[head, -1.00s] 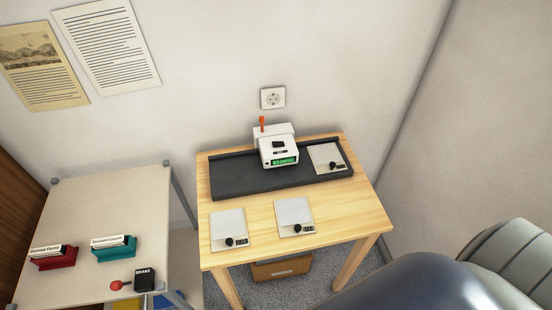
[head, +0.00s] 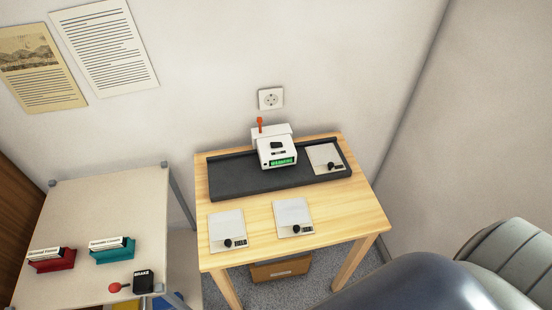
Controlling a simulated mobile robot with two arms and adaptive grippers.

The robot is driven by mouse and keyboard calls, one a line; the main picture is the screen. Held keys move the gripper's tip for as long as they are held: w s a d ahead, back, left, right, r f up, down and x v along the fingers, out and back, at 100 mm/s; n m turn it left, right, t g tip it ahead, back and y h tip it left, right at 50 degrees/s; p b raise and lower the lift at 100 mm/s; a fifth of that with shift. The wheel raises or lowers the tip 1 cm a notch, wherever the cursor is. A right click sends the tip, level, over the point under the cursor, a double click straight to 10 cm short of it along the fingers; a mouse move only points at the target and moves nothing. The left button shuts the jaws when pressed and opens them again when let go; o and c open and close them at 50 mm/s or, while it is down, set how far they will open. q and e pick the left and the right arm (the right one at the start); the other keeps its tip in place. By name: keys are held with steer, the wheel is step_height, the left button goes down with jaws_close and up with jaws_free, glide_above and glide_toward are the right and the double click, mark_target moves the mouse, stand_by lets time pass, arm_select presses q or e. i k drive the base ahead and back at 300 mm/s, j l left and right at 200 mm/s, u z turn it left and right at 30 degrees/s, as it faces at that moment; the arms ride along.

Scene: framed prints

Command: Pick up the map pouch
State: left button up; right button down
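Three flat pale pouches, each with a dark round knob and a small dark label, are in view. One pouch (head: 227,226) lies at the front left of the wooden table, its label seeming to read FIELD. A second pouch (head: 292,213) lies to its right. A third pouch (head: 322,156) lies on the right end of a black tray (head: 230,178). The labels are too small for me to tell which is the map pouch. Neither of my grippers shows in the head view.
The wooden table (head: 345,215) also bears a white device (head: 272,148) with a green display and orange lever, on the tray. A beige table (head: 105,205) at left holds red (head: 52,261) and teal (head: 112,252) card holders. A brown box (head: 280,270) sits underneath. Large dark rounded shapes block the lower right.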

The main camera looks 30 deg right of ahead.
mark_target(324, 159)
steer(key=z, duration=1.25)
